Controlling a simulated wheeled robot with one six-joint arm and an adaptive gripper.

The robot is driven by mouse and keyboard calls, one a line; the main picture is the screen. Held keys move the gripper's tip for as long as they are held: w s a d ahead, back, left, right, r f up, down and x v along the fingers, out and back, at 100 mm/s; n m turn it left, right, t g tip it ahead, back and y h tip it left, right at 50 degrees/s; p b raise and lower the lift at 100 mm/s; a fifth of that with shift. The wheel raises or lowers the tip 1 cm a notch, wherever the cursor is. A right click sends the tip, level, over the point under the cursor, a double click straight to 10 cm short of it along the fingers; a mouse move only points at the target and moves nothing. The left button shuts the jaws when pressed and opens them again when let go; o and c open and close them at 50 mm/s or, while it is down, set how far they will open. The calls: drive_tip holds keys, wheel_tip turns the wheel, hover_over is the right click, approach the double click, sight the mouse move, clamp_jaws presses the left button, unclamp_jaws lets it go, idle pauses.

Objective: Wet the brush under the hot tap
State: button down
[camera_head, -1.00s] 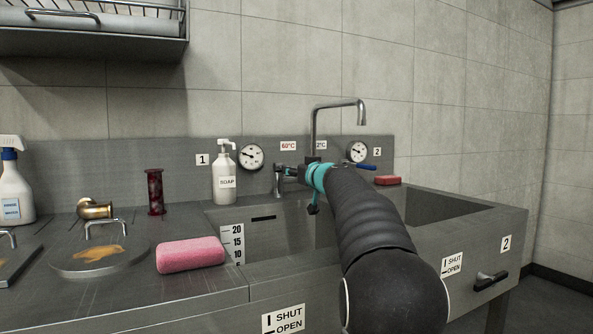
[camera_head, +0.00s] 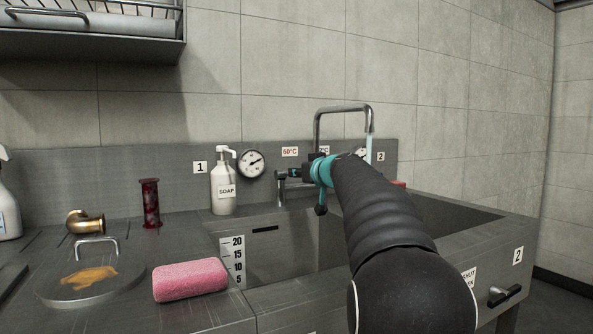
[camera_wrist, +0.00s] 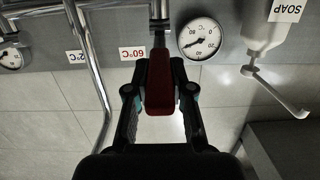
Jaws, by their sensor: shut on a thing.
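My gripper (camera_wrist: 160,100) is shut on the red tap lever (camera_wrist: 160,78), under the 60°C label in the wrist view. In the head view my gripper (camera_head: 312,172) is at the tap, partly hidden by my arm. The tap's bent spout (camera_head: 345,108) rises behind it, and a pale stream of water (camera_head: 368,149) falls from its end. I cannot make out a brush for certain. A red block (camera_head: 399,184) on the right side of the sink is mostly hidden by my arm.
The soap bottle (camera_head: 223,185), dial gauge (camera_head: 251,164), dark red flanged cylinder (camera_head: 151,204), brass elbow (camera_head: 85,222), stained round lid (camera_head: 92,284) and pink sponge (camera_head: 190,280) are left of my arm. The sink (camera_head: 285,240) lies below my gripper.

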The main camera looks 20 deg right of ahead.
drive_tip(key=shift+r, duration=0.1)
drive_tip(key=c, duration=1)
unclamp_jaws()
drive_tip(key=s+r, duration=0.1)
drive_tip(key=s, duration=1.1)
drive_tip(key=shift+d+r, duration=0.15)
drive_tip(key=shift+r, duration=0.2)
drive_tip(key=shift+d, duration=0.1)
